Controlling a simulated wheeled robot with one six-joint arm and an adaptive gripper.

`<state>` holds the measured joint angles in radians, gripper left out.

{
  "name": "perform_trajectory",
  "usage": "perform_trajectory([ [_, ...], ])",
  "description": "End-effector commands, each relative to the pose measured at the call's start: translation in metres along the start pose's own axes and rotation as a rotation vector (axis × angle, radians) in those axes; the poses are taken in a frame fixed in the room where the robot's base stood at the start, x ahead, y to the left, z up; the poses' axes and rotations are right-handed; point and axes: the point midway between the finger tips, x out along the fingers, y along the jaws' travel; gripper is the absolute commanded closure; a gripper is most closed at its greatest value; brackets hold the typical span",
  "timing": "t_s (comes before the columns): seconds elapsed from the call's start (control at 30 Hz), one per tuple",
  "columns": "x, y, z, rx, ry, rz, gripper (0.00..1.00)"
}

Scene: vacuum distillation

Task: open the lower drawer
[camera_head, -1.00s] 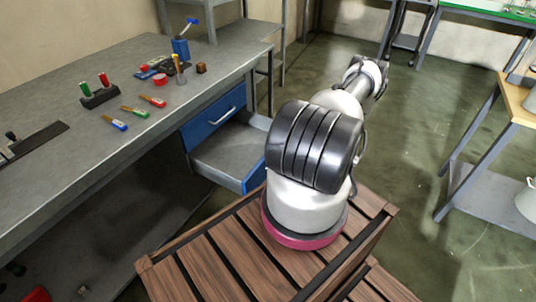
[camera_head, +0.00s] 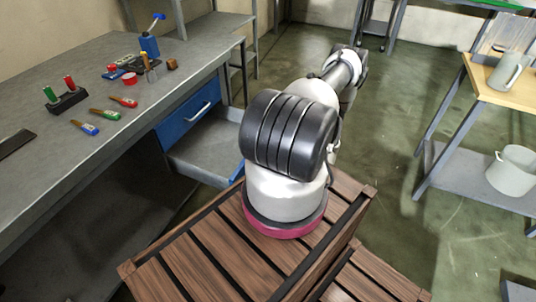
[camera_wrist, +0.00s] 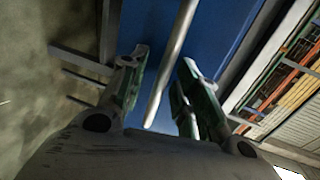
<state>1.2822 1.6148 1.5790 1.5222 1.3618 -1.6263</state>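The lower drawer (camera_head: 207,143) is pulled out of the cabinet, its grey tray exposed in the head view. Its blue front (camera_head: 237,172) is partly hidden behind my arm. Above it, the upper blue drawer (camera_head: 178,127) with a metal handle is closed. My gripper (camera_wrist: 163,60) is hidden in the head view. In the wrist view its two green-and-grey fingers are spread apart. A metal bar handle (camera_wrist: 173,55) on a blue front (camera_wrist: 220,35) runs between them, with visible gaps on both sides.
The grey workbench (camera_head: 60,85) holds screwdrivers, a red cup and small tools. At right, a wooden-topped table (camera_head: 505,82) carries a jug, with a white bucket (camera_head: 513,170) on its lower shelf. Green floor (camera_head: 400,130) lies open between them.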

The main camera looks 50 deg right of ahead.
Motion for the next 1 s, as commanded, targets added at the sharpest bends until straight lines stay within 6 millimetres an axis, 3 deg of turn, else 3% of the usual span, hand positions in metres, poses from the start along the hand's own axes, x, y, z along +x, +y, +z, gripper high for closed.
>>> perform_trajectory([
  [0.13,-0.002,0.0,0.0,0.0,0.001,0.0,0.68],
  [0.27,-0.017,0.0,-0.001,0.001,0.003,0.0,0.68],
  [0.7,-0.106,0.0,-0.001,0.0,0.003,0.0,0.68],
  [1.0,-0.121,0.0,0.0,0.0,0.0,0.0,0.68],
])
